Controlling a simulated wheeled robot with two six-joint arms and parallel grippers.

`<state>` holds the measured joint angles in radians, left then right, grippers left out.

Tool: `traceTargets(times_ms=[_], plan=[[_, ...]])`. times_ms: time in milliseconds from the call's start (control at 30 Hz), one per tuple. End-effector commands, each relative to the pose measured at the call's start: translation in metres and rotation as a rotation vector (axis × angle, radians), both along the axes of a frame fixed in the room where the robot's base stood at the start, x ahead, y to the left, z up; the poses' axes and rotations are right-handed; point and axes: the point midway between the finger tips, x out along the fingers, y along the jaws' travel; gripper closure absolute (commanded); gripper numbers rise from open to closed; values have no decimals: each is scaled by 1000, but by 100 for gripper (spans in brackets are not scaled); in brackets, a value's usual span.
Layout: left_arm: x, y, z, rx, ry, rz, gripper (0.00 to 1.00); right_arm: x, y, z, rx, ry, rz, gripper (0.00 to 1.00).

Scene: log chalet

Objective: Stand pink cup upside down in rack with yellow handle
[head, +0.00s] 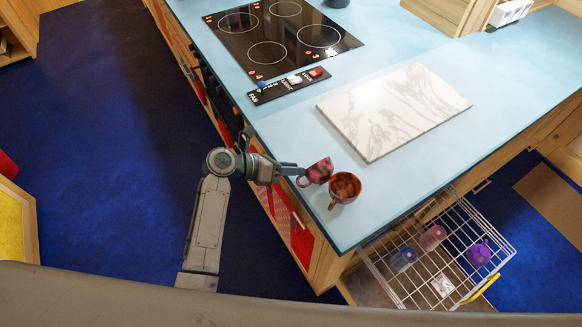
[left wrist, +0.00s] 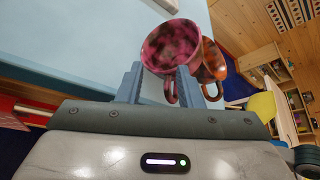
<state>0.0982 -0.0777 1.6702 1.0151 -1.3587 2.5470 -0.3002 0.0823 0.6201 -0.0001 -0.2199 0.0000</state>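A pink cup with dark mottling (head: 318,171) is at the counter's front edge, its handle toward my left gripper. My left gripper (head: 300,172) is beside it. In the left wrist view the pink cup (left wrist: 172,44) shows just beyond the two parted fingers (left wrist: 160,80), its handle between them close to the right finger. Whether a finger touches it I cannot tell. The wire rack with yellow handle (head: 480,288) is pulled out at the lower right. It holds a blue cup (head: 403,259), a pale pink cup (head: 433,237) and a purple cup (head: 480,253). My right gripper is not in view.
An orange-brown cup (head: 345,188) stands right beside the pink cup. A marble board (head: 393,110) lies behind them on the blue counter (head: 290,130). A black cooktop (head: 283,38) and a switch panel (head: 289,85) are farther back. The rack's front part has free room.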

Motion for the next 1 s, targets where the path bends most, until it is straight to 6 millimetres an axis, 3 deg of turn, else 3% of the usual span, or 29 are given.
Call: traceTargets(times_ms=[233, 700, 1000], plan=[[-2, 6, 0, 2, 0, 1, 67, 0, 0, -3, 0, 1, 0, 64], [-27, 77, 32, 6, -2, 0, 67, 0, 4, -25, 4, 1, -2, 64], [-33, 93, 42, 0, 0, 0, 67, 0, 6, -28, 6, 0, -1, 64]])
